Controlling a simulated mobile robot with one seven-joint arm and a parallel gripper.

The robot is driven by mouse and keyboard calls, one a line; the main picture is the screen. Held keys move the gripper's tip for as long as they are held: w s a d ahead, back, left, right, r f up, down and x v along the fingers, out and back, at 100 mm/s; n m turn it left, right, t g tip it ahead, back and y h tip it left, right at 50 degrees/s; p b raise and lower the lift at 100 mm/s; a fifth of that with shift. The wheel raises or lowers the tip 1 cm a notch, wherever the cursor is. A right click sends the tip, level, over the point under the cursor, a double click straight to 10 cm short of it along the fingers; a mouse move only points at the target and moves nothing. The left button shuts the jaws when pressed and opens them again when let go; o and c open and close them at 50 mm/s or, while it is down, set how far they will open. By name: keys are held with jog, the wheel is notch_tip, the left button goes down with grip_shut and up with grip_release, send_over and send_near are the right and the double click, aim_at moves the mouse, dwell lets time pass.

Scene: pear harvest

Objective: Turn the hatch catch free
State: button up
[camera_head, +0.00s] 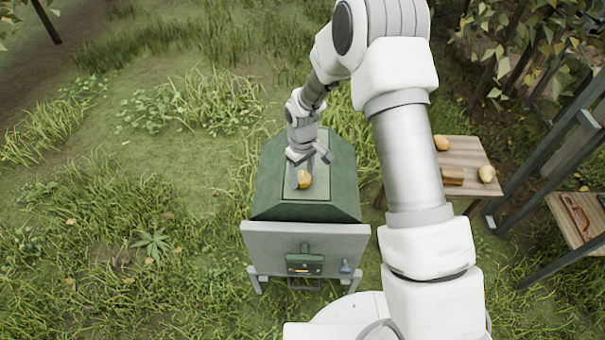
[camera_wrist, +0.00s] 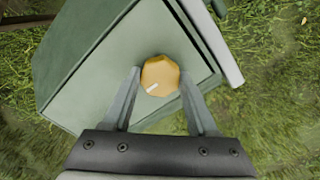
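The hatch catch (camera_head: 304,180) is an orange-yellow, many-sided knob on the sloped green lid of a box. It also shows in the wrist view (camera_wrist: 161,73), where a short pale mark on its face points to the lower left. My gripper (camera_head: 310,165) is over the lid at the knob. The knob's base is hidden.
The green box (camera_head: 345,190) has a grey front panel (camera_head: 270,237) with a small dark latch-like fitting. A wooden table (camera_head: 460,151) with pears and a block stands to the right. A shelf (camera_head: 583,228) with tools is at far right. Grass is open on the left.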

jog(key=c, duration=0.7)
jog(key=shift+c, duration=0.2)
jog(key=shift+n, duration=0.3)
jog(key=n, duration=0.3)
jog(key=shift+b, duration=0.4)
jog(key=n, duration=0.5)
jog(key=n+p, duration=0.1)
jog(key=n, duration=0.4)
jog(key=shift+r, duration=0.1)
jog(key=shift+n+p, duration=0.6)
jog(key=shift+n, duration=1.5)
